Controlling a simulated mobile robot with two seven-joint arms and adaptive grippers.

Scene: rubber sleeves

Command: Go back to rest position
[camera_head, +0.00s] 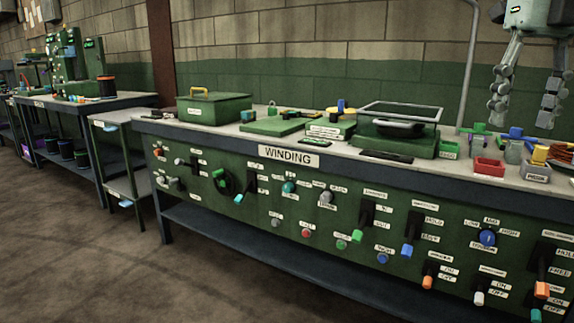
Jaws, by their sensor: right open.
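My right gripper (525,92) hangs at the upper right, above the right end of the winding bench (180,131). Its two jointed fingers point down and stand wide apart, with nothing between them. Bare wall shows behind the gap. The fingertips are clear of the small parts on the bench below. My left gripper is outside the view.
The bench bears a green box (214,110) with a yellow handle, a dark-topped scale-like device (399,112), a red tray (488,167) and small parts. Switches and knobs stick out of its front panel. Another workbench (85,105) stands at left. The floor (90,250) in front is clear.

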